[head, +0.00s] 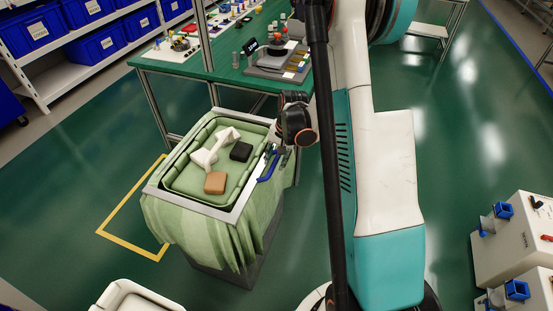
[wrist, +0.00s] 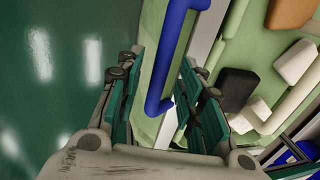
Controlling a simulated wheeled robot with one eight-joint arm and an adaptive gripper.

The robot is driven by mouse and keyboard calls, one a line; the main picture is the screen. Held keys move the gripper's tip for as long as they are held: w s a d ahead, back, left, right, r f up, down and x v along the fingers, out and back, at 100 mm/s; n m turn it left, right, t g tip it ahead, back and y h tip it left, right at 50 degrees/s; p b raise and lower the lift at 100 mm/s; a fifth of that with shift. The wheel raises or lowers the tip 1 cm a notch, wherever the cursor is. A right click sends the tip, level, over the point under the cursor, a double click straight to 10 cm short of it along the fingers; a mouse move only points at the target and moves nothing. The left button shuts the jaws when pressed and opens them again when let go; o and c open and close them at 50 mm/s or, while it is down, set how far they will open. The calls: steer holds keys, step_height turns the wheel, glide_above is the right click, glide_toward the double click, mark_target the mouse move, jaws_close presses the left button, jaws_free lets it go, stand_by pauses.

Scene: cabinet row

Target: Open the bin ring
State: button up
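The bin (head: 235,262) stands on the floor with a pale green liner (head: 240,230) hanging over its sides. A grey rectangular ring (head: 232,217) lies around its top, down over the liner. A blue bar handle (head: 268,166) is on the ring's right side; it also shows in the wrist view (wrist: 168,55). My gripper (head: 281,154) is at the handle. In the wrist view my gripper (wrist: 160,78) is open, with the handle between its fingers in the picture. I see no clear contact. White, black and brown items lie inside the bin.
A green workbench (head: 222,70) with tools stands just behind the bin. Shelves with blue boxes (head: 95,45) are at upper left. A white container (head: 135,297) is at the front. Grey machines (head: 515,240) stand at right. Floor left of the bin is clear.

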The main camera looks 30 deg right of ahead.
jaws_close()
steer(key=shift+r, duration=0.1)
